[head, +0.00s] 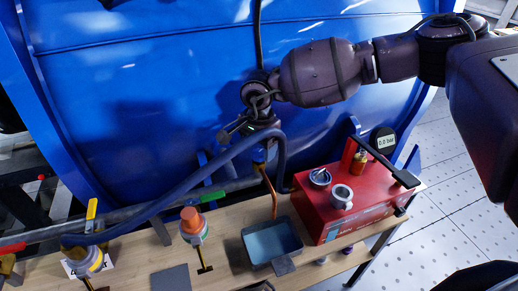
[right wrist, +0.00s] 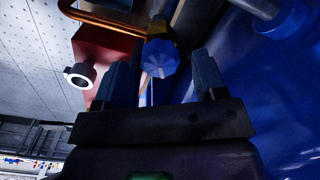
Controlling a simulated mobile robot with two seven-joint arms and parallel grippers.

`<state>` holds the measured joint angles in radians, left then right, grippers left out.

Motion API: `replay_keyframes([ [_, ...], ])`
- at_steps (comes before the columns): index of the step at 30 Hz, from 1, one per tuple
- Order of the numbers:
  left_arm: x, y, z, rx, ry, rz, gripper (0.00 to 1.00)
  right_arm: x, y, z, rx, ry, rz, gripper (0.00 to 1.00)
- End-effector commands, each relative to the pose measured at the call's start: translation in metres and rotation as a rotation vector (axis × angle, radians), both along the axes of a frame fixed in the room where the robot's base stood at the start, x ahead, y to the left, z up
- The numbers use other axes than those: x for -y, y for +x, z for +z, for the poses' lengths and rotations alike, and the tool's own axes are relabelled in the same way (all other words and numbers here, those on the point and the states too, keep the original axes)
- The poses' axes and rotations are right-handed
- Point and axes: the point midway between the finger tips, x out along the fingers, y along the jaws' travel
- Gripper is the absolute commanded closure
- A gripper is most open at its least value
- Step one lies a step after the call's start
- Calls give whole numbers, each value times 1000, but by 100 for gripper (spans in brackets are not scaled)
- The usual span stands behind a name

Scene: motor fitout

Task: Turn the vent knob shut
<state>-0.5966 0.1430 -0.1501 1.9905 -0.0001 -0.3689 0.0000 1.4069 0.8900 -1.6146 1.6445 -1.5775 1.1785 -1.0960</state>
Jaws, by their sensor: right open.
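A blue faceted knob (right wrist: 160,58), which looks like the vent knob, shows in the right wrist view. It lies between and beyond the fingertips of my right gripper (right wrist: 160,80), which is open, with a finger to each side of it. I cannot tell how far the knob is from the fingers. My left gripper is out of view.
A red pump box (head: 330,215) with a black handle stands on the wooden bench (head: 130,272). A blue tray (head: 272,242) sits left of it. A thick blue hose (head: 190,182) arches below my gripper. Valves with yellow and green levers line a pipe at left.

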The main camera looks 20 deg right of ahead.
Motion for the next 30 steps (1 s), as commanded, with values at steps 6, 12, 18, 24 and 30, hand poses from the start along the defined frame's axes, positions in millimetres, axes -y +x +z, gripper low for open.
replay_keyframes([
  [6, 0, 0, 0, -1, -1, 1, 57, 0, 0, -10, 0, 0, -1, 35],
  [12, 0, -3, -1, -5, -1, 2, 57, 0, 0, -11, 0, 0, 0, 35],
  [18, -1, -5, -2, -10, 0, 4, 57, 0, 0, -11, 0, 0, 0, 58],
  [24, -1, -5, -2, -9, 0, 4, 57, 0, 0, -11, 0, 0, 0, 84],
  [30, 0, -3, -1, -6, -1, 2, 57, 0, 0, -10, 0, 0, -17, 84],
])
